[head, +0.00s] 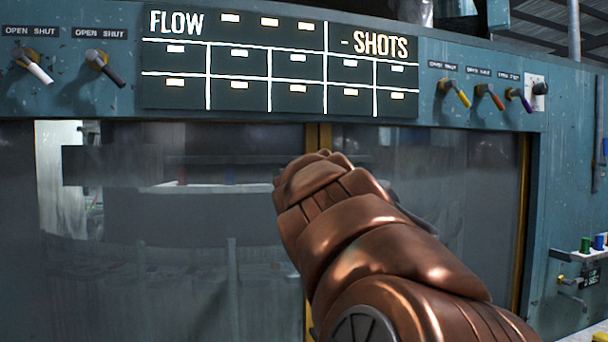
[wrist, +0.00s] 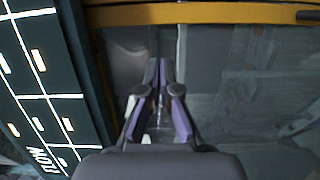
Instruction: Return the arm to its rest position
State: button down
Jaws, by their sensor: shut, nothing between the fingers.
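My copper-coloured arm (head: 365,235) reaches up and forward from the lower right in the head view, in front of the glass panels. It hides nearly all of my gripper there. In the wrist view my gripper (wrist: 160,66) shows with its two purple-and-dark fingers meeting at the tips. It is shut and nothing is between the fingers. Glass lies beyond the fingertips; I cannot tell how far off it is.
A dark FLOW and SHOTS board (head: 280,68) hangs above the glass and shows at the left of the wrist view (wrist: 45,75). A white-handled lever (head: 38,72) and a yellow-handled lever (head: 460,93) flank it. A yellow post (head: 521,220) edges the glass.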

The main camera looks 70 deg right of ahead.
jog(key=shift+s+a, duration=0.1)
jog(key=shift+a, duration=0.2)
jog(key=w+a+f+t+y, duration=0.1)
jog(key=w+a+f+y, duration=0.45)
jog(key=w+f, duration=0.65)
jog(key=w+a+f+m+y, duration=0.1)
jog(key=w+a+f+y, duration=0.15)
jog(key=a+f, duration=0.45)
jog(key=w+a+f+y, duration=0.2)
jog(key=w+a+f, duration=0.2)
jog(key=a+f, duration=0.3)
jog(key=s+a+f+m+g+y, duration=0.1)
jog(key=s+a+f+g+y, duration=0.2)
jog(key=a+f, duration=0.65)
jog(key=s+a+f+m+g+y, duration=0.1)
jog(key=s+a+f+g+y, duration=0.2)
jog(key=a+f, duration=0.7)
jog(key=s+a+f+m+g, duration=0.1)
jog(key=s+a+f+g, duration=0.1)
jog(key=s+a, duration=0.5)
jog(key=shift+s+a+f+g+y, duration=0.25)
jog(key=shift+s+f+g+y, duration=0.25)
jog(key=shift+s, duration=0.5)
jog(key=shift+r, duration=0.1)
